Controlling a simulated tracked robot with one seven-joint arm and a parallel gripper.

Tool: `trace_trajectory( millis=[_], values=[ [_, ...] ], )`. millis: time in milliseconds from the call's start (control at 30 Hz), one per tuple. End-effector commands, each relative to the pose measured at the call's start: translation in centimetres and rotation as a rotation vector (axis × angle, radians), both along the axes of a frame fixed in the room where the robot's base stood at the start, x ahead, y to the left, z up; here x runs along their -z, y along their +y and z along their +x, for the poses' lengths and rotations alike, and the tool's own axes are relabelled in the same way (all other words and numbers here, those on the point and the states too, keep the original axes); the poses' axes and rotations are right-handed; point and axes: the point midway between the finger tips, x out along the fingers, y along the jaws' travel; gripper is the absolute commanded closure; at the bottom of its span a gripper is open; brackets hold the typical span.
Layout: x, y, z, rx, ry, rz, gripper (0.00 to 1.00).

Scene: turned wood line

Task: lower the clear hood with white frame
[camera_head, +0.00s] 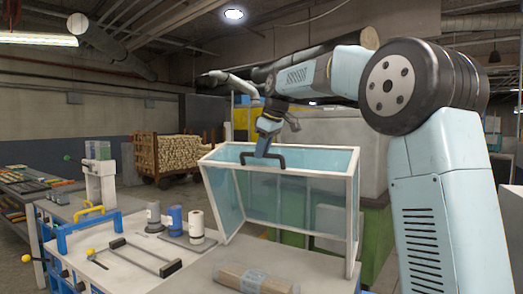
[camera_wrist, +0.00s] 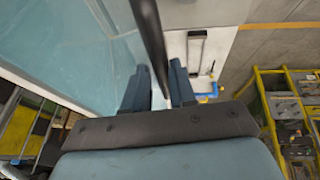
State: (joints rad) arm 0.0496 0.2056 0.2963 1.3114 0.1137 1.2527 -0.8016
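The clear hood (camera_head: 300,198) has a white frame and bluish see-through panels. It stands tilted up over the right part of the white bench, its lower right corner near the bench's edge. A black bar handle (camera_head: 276,158) sits on its upper front rail. My gripper (camera_head: 262,150) is at this handle, coming from above and behind. In the wrist view, the dark handle bar (camera_wrist: 150,42) runs between the two blue fingers (camera_wrist: 158,88). A gap shows beside the bar, so the fingers look open around it. What lies under the hood is mostly hidden.
On the bench (camera_head: 205,268) stand a blue can (camera_head: 175,220), a white bottle (camera_head: 196,226) and a grey bottle (camera_head: 154,217), left of the hood. A black-handled frame (camera_head: 145,257) and a wrapped wood bundle (camera_head: 255,280) lie in front. A cart of wood (camera_head: 170,155) stands behind.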

Motion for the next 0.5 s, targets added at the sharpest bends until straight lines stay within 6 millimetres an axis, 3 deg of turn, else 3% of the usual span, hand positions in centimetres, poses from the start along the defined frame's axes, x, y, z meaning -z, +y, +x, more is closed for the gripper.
trace_trajectory(
  millis=[233, 500],
  values=[
    [0.0, 0.01, 0.0, 0.0, 0.0, 0.0, 0.99],
    [0.01, 0.01, 0.01, 0.0, 0.0, 0.0, 1.0]
  ],
)
